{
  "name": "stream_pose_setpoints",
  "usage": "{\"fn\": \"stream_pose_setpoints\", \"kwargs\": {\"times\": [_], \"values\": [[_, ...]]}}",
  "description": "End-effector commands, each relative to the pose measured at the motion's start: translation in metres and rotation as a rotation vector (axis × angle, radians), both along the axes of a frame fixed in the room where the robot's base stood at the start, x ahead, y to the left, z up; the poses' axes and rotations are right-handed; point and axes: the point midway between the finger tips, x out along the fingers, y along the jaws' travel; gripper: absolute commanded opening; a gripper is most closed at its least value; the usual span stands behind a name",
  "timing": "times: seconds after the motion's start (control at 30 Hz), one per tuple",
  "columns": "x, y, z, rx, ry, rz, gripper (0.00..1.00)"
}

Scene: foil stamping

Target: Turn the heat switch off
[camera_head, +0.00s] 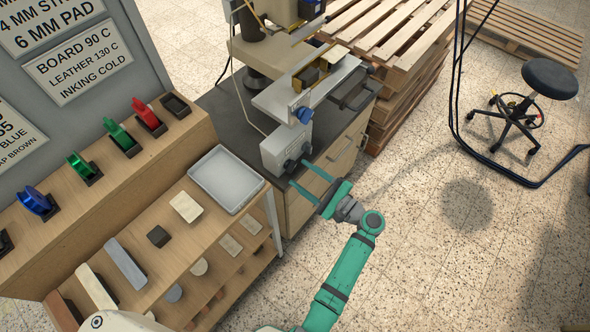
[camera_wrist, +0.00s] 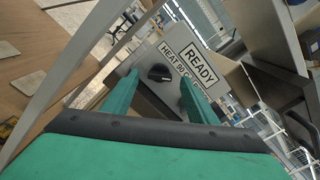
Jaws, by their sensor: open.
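A grey control box (camera_head: 286,147) sits at the front of the stamping machine (camera_head: 290,85) on the cabinet. Two dark knobs are on its face, one (camera_head: 290,165) left of the other. In the wrist view my gripper (camera_wrist: 158,88) is empty; contact with the knob cannot be told.
A grey tray (camera_head: 226,180) lies on the wooden bench at the left, with foil rolls in holders behind it. Wooden pallets (camera_head: 395,40) stand behind the machine. A black stool (camera_head: 550,80) is at the right. The tiled floor around my arm is clear.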

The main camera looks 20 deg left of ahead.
Motion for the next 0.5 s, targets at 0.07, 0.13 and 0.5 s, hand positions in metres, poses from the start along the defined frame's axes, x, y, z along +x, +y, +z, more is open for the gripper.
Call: {"fn": "stream_pose_setpoints", "kwargs": {"times": [0.07,0.13,0.5], "values": [[0.004,0.012,0.0,0.0,0.0,0.003,0.53],[0.007,0.02,0.0,0.0,0.0,0.001,0.53],[0.012,0.038,-0.001,-0.001,0.0,0.004,0.53]]}}
